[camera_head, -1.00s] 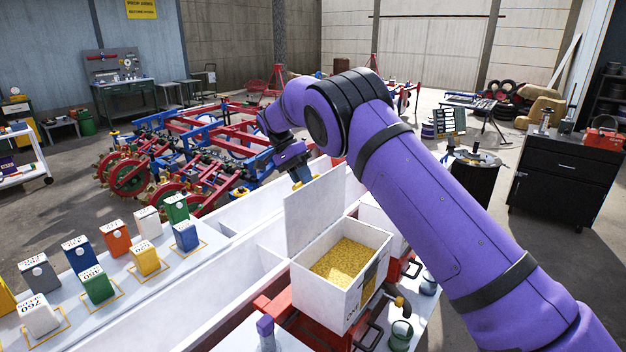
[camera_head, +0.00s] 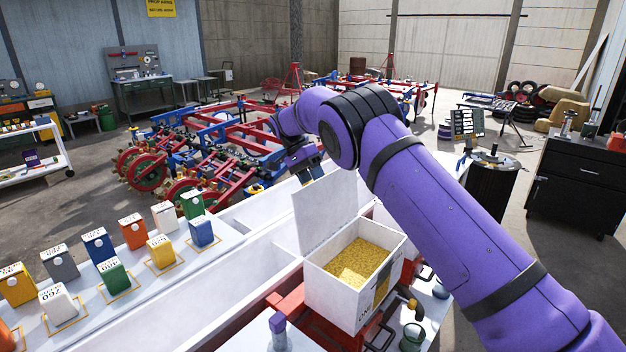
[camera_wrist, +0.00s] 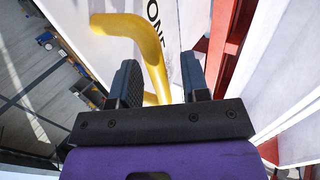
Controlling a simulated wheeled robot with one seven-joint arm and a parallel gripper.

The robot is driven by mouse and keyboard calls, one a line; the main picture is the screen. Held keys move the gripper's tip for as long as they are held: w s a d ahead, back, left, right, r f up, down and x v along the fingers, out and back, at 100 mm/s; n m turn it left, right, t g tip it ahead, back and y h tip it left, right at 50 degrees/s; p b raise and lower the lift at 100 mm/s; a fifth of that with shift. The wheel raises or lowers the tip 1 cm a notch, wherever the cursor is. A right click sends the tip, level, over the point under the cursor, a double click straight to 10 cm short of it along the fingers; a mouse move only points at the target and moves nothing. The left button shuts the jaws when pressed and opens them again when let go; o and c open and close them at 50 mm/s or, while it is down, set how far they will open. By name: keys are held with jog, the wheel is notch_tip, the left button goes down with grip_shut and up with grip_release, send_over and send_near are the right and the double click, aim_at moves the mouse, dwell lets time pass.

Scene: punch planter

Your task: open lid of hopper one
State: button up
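Hopper one is a white box (camera_head: 333,291) holding yellow grains (camera_head: 357,262), with lettering that starts "ON" on its front. Its white lid (camera_head: 323,211) stands open, roughly upright at the box's left rear edge. My gripper (camera_head: 308,177) is behind the lid, near its upper edge, and is partly hidden in the head view. In the wrist view, my gripper (camera_wrist: 159,80) has its two dark fingers apart. A bent yellow handle (camera_wrist: 152,58) on a white panel marked "ONE" (camera_wrist: 165,30) passes between the fingers, without clear contact.
Long white troughs (camera_head: 208,300) run left of the hopper. Several coloured numbered boxes (camera_head: 115,278) stand on a ledge (camera_head: 140,288) beyond them. A red and blue planter machine (camera_head: 215,150) is behind my gripper. A black cabinet (camera_head: 573,185) stands at the right.

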jog(key=shift+r, duration=1.55)
jog(key=shift+s+r, duration=0.1)
jog(key=shift+r, duration=0.25)
jog(key=s+d+r, duration=0.1)
jog(key=s+d, duration=0.2)
jog(key=s, duration=1.2)
jog(key=shift+s+r, duration=0.15)
jog(key=shift+s, duration=0.15)
